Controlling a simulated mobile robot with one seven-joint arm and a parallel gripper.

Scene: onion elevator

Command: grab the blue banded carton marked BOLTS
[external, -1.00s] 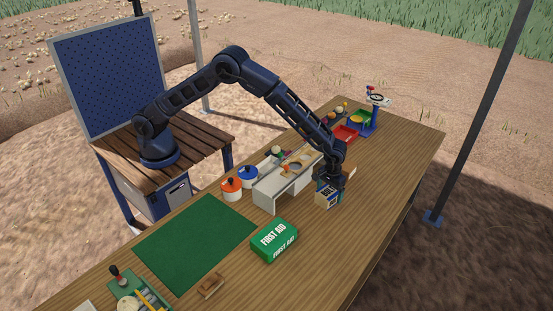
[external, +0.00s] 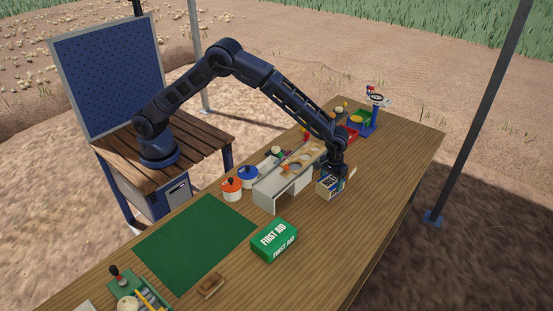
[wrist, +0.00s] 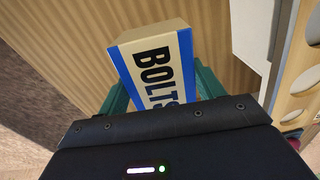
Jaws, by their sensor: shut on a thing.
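The carton marked BOLTS (wrist: 160,62), cream with blue bands and a tan end, lies between the two green fingers of my gripper (wrist: 162,88) in the wrist view. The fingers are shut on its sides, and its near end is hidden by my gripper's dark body. In the external view the carton (external: 328,187) hangs under my gripper (external: 335,174) over the right part of the table, just right of the pale rack. It appears to be slightly above the wood.
The pale rack (external: 268,194) with round holes stands close left of the carton. A green first aid box (external: 274,240) lies nearer the front. Orange (external: 232,186) and blue (external: 247,174) lidded pots stand left of the rack. The table right of the carton is clear.

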